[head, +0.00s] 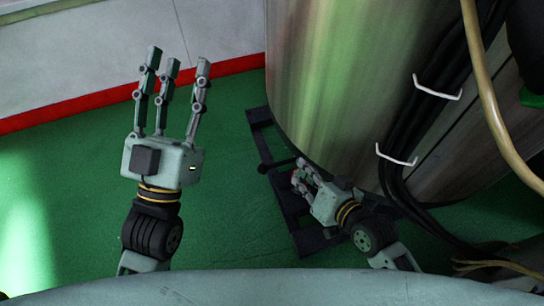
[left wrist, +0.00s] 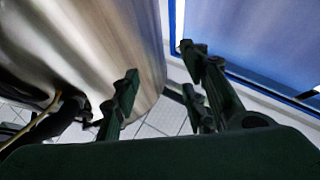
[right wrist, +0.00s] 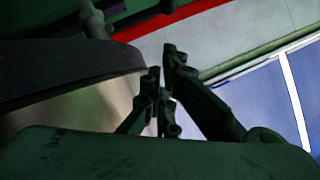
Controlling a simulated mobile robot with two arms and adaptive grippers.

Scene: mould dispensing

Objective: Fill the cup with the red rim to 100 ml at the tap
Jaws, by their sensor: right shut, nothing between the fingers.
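I see no cup with a red rim in any view, and nothing I can surely call the tap. My left gripper (head: 176,63) is raised over the green floor at the left, its three fingers spread apart and empty. The left wrist view shows the same wide gap between its fingers (left wrist: 158,70). My right gripper (head: 300,174) is lower, close beside the foot of a big steel tank (head: 340,90). Its fingers are shut together with nothing between them, as the right wrist view also shows (right wrist: 165,75).
A dark frame (head: 300,225) lies on the green floor (head: 230,225) under the tank. A short dark rod (head: 275,166) sticks out by my right gripper. Black cables and a tan hose (head: 485,85) run down the tank. A pale wall with a red base strip (head: 60,112) stands behind.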

